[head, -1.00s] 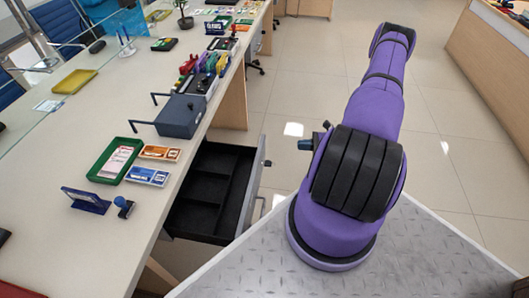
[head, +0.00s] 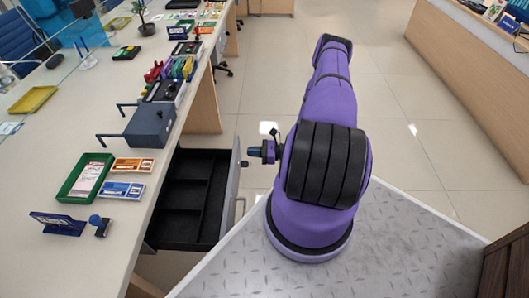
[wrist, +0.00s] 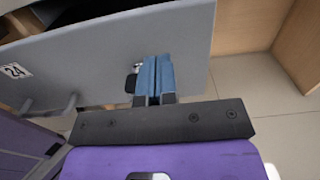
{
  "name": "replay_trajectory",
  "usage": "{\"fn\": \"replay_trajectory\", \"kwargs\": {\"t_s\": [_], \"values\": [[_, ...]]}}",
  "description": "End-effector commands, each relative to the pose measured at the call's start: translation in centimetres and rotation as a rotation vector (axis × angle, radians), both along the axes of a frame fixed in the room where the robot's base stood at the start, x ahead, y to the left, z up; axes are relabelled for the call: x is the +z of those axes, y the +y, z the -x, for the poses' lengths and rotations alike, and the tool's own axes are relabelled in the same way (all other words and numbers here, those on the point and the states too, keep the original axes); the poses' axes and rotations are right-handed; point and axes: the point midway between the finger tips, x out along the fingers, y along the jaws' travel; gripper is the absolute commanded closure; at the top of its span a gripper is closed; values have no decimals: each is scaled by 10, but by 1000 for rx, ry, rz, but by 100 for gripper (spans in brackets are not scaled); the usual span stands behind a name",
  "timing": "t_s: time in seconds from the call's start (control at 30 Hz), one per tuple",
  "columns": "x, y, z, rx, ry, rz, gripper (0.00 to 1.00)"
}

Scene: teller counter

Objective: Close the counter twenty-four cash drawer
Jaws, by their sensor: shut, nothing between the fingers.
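The counter twenty-four cash drawer (head: 232,190) stands pulled out from under the counter, its black divided tray (head: 185,200) showing and apparently empty. Its grey front carries a "24" label (wrist: 15,71) and shows in the wrist view (wrist: 110,55). A bar handle (wrist: 52,107) sticks out of the front, also visible in the head view (head: 241,207). A dark lock or knob (wrist: 130,84) is beside my fingers. My gripper (head: 251,152) is shut and empty, its blue fingers (wrist: 155,75) pointing at the drawer front near its upper edge. I cannot tell whether they touch it.
Clear tiled floor (head: 400,130) lies to the right. A wooden counter (head: 480,80) stands at far right.

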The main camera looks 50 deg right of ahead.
Motion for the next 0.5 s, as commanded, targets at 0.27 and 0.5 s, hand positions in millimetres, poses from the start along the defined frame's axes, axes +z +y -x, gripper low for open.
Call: {"fn": "replay_trajectory", "kwargs": {"t_s": [0.27, 0.5], "values": [[0, 19, -24, 0, 0, 0, 100], [0, 21, -28, 0, 1, 1, 100]]}}
